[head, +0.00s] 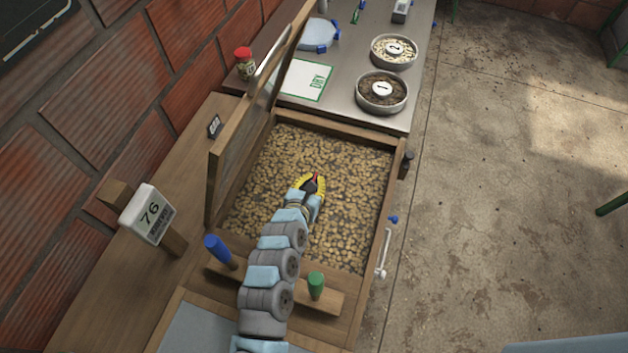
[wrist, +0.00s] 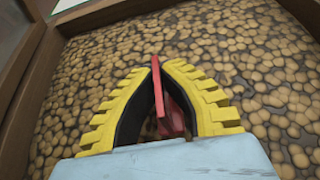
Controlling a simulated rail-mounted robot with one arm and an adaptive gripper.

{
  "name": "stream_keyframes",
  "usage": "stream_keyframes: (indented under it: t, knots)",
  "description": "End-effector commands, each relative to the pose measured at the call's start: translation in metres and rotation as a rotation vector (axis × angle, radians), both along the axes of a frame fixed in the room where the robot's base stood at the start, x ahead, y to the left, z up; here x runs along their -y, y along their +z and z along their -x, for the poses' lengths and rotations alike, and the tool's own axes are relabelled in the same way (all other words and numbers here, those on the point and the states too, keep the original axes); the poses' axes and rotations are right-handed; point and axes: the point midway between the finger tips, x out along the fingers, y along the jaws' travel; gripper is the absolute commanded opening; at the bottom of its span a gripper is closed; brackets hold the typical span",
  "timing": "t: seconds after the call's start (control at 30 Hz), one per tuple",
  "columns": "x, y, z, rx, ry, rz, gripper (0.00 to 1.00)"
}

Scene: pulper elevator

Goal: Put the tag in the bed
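My gripper (head: 313,178) has yellow ridged fingers with dark inner pads and is over the middle of the bed. It is closed around a thin red piece, which looks like the tag (wrist: 163,95); the tag stands upright between the fingers in the wrist view. In the head view only a small red bit of it shows. The bed (head: 398,180) is a wooden-framed box filled with a layer of tan beans. The gap between the tag's lower end and the beans cannot be judged.
A framed lid (head: 232,150) stands raised along the bed's left side. A blue knob (head: 217,250) and a green knob (head: 316,284) rise at the near end. Metal bowls (head: 381,106) sit on the steel table beyond.

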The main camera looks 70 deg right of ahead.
Motion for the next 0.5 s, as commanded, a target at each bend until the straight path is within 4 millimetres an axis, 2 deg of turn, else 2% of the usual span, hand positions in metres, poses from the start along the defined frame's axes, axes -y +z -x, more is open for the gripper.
stream_keyframes:
  t: [0.3,0.37,0.4,0.43,0.5]
  knots:
    - [0.0001,-0.0024,-0.0003,0.001,0.000,0.000,0.00]
    - [0.0000,-0.0015,-0.0004,0.001,0.000,0.000,0.15]
    - [0.0001,-0.0013,-0.0003,0.001,0.000,0.000,0.27]
    - [0.0001,-0.0013,-0.0003,0.001,0.000,0.000,0.33]
    - [0.0001,-0.0013,-0.0005,0.001,0.000,0.000,0.33]
